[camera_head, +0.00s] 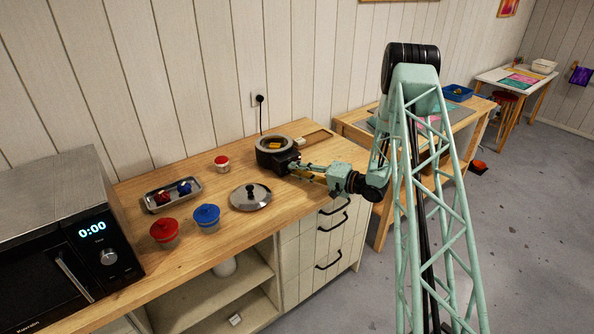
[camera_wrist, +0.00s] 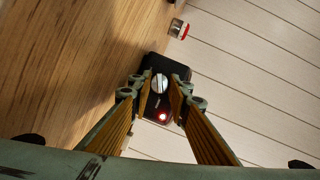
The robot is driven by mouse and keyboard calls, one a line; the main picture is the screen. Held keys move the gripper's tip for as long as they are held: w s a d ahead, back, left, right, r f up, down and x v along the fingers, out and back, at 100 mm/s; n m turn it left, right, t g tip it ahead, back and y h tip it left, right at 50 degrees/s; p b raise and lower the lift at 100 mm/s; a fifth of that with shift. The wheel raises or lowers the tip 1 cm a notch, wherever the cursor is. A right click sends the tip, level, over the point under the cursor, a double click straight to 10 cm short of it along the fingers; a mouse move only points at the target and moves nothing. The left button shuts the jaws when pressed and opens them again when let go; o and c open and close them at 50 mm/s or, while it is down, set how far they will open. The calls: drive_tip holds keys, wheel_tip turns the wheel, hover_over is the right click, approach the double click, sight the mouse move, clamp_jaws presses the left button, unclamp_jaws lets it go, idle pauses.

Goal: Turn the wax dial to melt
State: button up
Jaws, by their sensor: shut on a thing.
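The wax pot (camera_head: 273,144) is a dark round heater with a pale rim at the back of the wooden counter, with a yellow piece of wax (camera_head: 274,146) inside. Its black control box (camera_wrist: 180,68) faces my wrist camera, with a silver wax dial (camera_wrist: 160,84) and a lit red light (camera_wrist: 163,116) on it. My gripper (camera_head: 297,167) reaches the box from the right. In the wrist view, its two fingers (camera_wrist: 161,88) are closed on either side of the dial. In the head view, the dial is hidden. Small markings around it are unreadable.
A metal lid (camera_head: 250,197), a red-lidded jar (camera_head: 222,163), blue (camera_head: 207,218) and red (camera_head: 164,233) lidded pots and a metal tray (camera_head: 158,202) stand left of the wax pot. A microwave (camera_head: 75,235) is at far left. A wooden board (camera_head: 318,139) lies behind my gripper.

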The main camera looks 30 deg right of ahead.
drive_tip(key=o, duration=0.9)
drive_tip(key=shift+c, duration=0.2)
drive_tip(key=shift+n, duration=0.5)
